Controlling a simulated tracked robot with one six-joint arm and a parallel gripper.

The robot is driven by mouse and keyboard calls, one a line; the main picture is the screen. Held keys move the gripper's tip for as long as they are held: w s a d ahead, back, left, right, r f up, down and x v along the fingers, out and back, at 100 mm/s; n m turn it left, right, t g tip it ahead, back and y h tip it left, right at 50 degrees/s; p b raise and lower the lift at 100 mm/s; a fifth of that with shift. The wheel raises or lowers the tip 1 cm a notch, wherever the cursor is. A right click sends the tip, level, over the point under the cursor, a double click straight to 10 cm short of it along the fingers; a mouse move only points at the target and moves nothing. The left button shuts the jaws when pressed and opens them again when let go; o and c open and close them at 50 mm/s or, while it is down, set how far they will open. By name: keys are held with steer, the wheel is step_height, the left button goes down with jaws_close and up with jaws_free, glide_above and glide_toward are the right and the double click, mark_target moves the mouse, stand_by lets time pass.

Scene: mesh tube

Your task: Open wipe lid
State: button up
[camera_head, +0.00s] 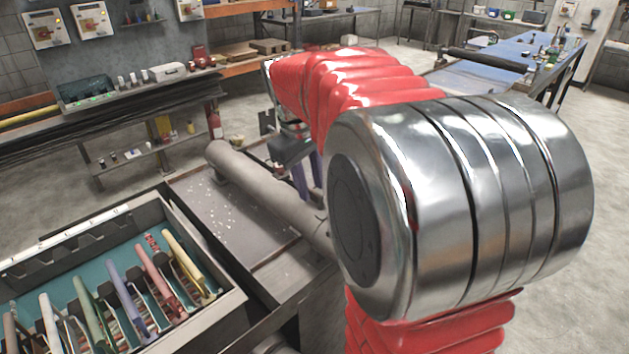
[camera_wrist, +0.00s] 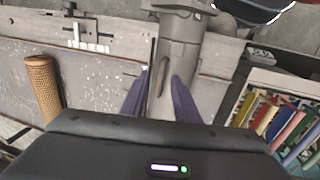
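My gripper (camera_wrist: 157,80) shows in the wrist view with its two purple fingers apart and nothing clearly held between them. A grey pipe (camera_wrist: 168,52) runs between the fingers in that view. I cannot tell whether the fingers touch it or hover above it. The pipe also shows in the head view (camera_head: 262,192), lying across a metal bench. A brown mesh tube (camera_wrist: 42,88) lies at the left of the wrist view. I cannot make out a wipe lid for certain in either view.
A tray (camera_head: 215,318) with several coloured handles stands at the lower left of the head view, and at the right of the wrist view (camera_wrist: 252,78). The speckled bench top (camera_head: 215,215) has bare room beside the pipe. A blue table (camera_head: 500,62) stands farther back.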

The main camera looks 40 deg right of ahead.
steer(key=shift+c, duration=0.5)
jaws_close()
steer(key=shift+d+r, duration=0.1)
steer(key=shift+d, duration=0.25)
steer(key=shift+a, duration=0.2)
